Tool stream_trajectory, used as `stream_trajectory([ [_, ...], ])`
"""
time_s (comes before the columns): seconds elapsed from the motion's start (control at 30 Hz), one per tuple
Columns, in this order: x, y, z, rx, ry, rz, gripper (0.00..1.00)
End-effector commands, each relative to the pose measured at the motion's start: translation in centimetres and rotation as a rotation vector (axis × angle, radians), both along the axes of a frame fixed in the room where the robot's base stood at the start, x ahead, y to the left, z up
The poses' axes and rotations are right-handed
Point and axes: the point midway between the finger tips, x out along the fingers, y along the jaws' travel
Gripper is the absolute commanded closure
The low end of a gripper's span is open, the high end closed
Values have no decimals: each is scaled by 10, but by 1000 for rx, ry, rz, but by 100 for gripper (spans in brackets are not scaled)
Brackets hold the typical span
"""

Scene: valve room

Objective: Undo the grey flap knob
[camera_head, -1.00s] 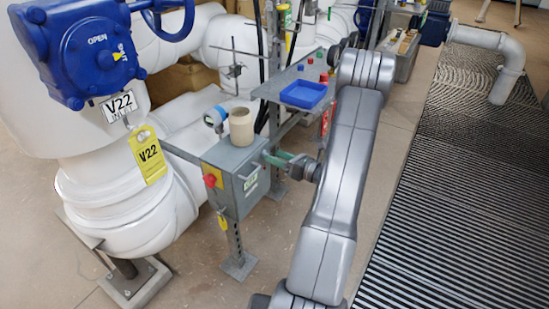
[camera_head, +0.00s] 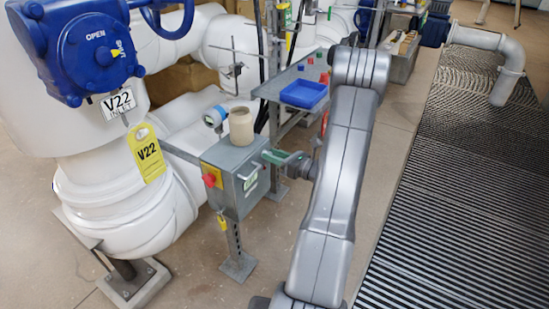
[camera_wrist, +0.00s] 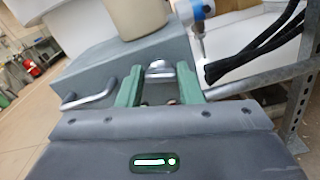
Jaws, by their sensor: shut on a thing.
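The grey flap knob (camera_wrist: 160,70) is a small rounded metal piece at the side of the grey box, seen between my fingers in the wrist view. My gripper (camera_wrist: 160,76) has green fingers, one on each side of the knob, and is shut on it. In the head view my gripper (camera_head: 269,156) reaches the right side of the grey box (camera_head: 228,205) near its top edge. The knob is hidden there by my fingers. The flap's outline is not clear in either view.
A bar handle (camera_wrist: 92,94) sticks out of the box beside my gripper. A beige cup (camera_head: 241,126) and a blue-rimmed gauge (camera_head: 214,117) stand at the box top. A blue tray (camera_head: 303,94) lies on the shelf behind. Black hoses (camera_wrist: 255,50) hang close by on the right.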

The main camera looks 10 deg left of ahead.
Motion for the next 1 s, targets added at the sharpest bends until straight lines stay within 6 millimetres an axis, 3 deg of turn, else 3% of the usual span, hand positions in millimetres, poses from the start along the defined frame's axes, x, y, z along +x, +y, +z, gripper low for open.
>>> stream_trajectory([
  [0.23, -1, 0, -2, -68, -186, 0, 90],
  [0.6, -1, 0, 0, -78, -212, 0, 90],
  [0.63, -1, 0, 0, -78, -212, 0, 62],
  [0.7, -1, 0, 0, -78, -211, 0, 48],
  [1.0, -1, 0, 0, -77, -211, 0, 45],
])
